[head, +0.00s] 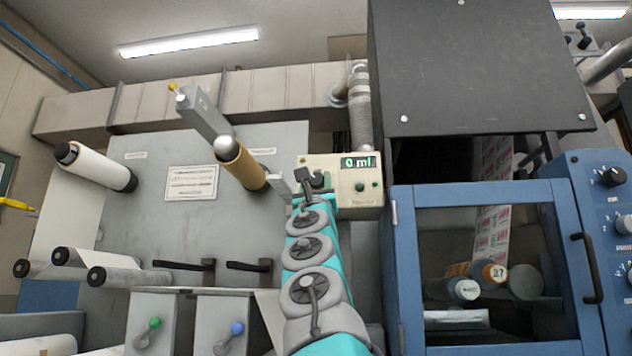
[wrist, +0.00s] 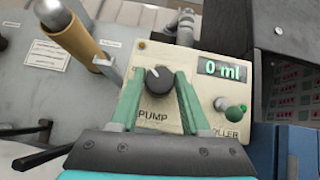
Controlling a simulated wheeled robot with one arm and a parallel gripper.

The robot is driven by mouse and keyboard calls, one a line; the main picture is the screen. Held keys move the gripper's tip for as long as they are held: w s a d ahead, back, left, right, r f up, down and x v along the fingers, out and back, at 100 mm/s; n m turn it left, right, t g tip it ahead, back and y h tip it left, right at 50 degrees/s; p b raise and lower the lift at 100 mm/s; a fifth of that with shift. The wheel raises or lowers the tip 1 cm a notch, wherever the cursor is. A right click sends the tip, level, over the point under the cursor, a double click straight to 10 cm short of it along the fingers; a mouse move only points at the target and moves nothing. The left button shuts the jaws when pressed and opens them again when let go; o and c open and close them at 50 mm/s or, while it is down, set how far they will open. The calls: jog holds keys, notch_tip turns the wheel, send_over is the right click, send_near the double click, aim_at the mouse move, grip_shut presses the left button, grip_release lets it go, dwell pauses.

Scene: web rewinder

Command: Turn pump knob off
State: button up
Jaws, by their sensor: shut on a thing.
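The pump knob (wrist: 159,80) is a dark round knob with a light pointer mark, above the word PUMP on a cream control box (wrist: 205,125). The box also shows in the head view (head: 358,208), where my arm hides part of it. A green display (wrist: 221,69) on the box reads 0 ml. My gripper (wrist: 160,84) has its two green fingers on either side of the knob, shut on it. In the head view my gripper (head: 313,182) reaches the left side of the box, and the knob is mostly hidden there.
A green roller switch (wrist: 236,110) sits right of the knob on the same box. A brown roll (head: 240,165) juts out to the left. A blue-framed cabinet with a window (head: 395,260) stands to the right. A dark panel (head: 470,70) hangs above it.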

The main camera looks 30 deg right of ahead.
grip_shut()
jog(key=shift+r+m+h+p, duration=0.1)
jog(key=shift+m+h+p, duration=0.25)
jog(key=shift+m, duration=0.25)
jog(key=m+g+h+p, duration=0.1)
jog(key=m+g+h, duration=0.1)
jog(key=m, duration=0.1)
jog(key=m+g+h+p, duration=0.1)
jog(key=m+g+h, duration=0.1)
jog(key=m+g+h+p, duration=0.1)
jog(key=m+g+h, duration=0.1)
jog(key=m, duration=0.1)
jog(key=shift+w+a+r+m+h+p, duration=0.15)
jog(key=shift+a+r+m+h+p, duration=0.15)
jog(key=shift+p, duration=0.1)
jog(key=shift+w+f+m+g+h+p, duration=0.1)
jog(key=shift+m+g+h+p, duration=0.3)
jog(key=shift+m+g, duration=0.6)
jog(key=shift+s+f+m+g+h+p, duration=0.15)
jog(key=shift+m+g+h+p, duration=0.2)
jog(key=shift+m+g, duration=0.65)
jog(key=shift+w+f+m+g+h+p, duration=0.15)
jog(key=shift+m+g+h+p, duration=0.4)
jog(key=shift+m, duration=0.75)
jog(key=shift+r+m+g, duration=0.1)
jog(key=shift+m+g, duration=0.4)
jog(key=shift+g, duration=0.15)
jog(key=shift+m+g, duration=0.7)
jog(key=shift+m, duration=0.1)
